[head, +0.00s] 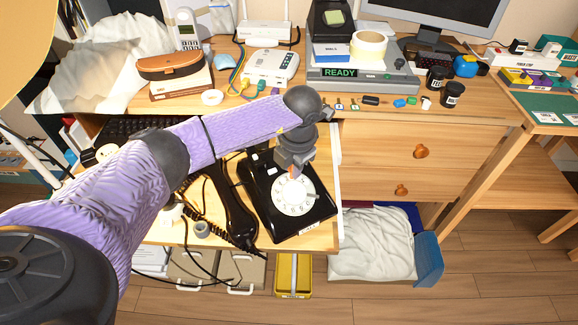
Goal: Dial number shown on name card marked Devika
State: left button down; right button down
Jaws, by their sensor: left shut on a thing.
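A black rotary phone (312,222) sits on the pulled-out desk shelf, with a white round dial (293,197) on its top. Its black handset (236,207) lies off the phone, just to its left, with a coiled cord. My left gripper (293,173) points down over the far edge of the dial, shut on a small orange thing at its tips, mostly hidden. Whether it touches the dial, I cannot tell. I cannot make out a card marked Devika. My right gripper is out of view.
A black keyboard (120,128) lies behind my left arm. The desktop (478,108) above holds a grey device with a READY display (362,78), a white box-shaped device (271,66), a cordless phone (186,29) and several small items.

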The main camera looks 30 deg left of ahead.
pick_arm(q)
jog(key=shift+w+d, duration=0.2)
jog(key=shift+w+d+f, duration=0.15)
jog(key=shift+w+d, duration=0.05)
jog(key=shift+d, duration=0.15)
dwell(0.4)
jog(key=shift+w+d+f+b, duration=0.2)
jog(key=shift+d+b, duration=0.1)
jog(key=shift+d, duration=0.35)
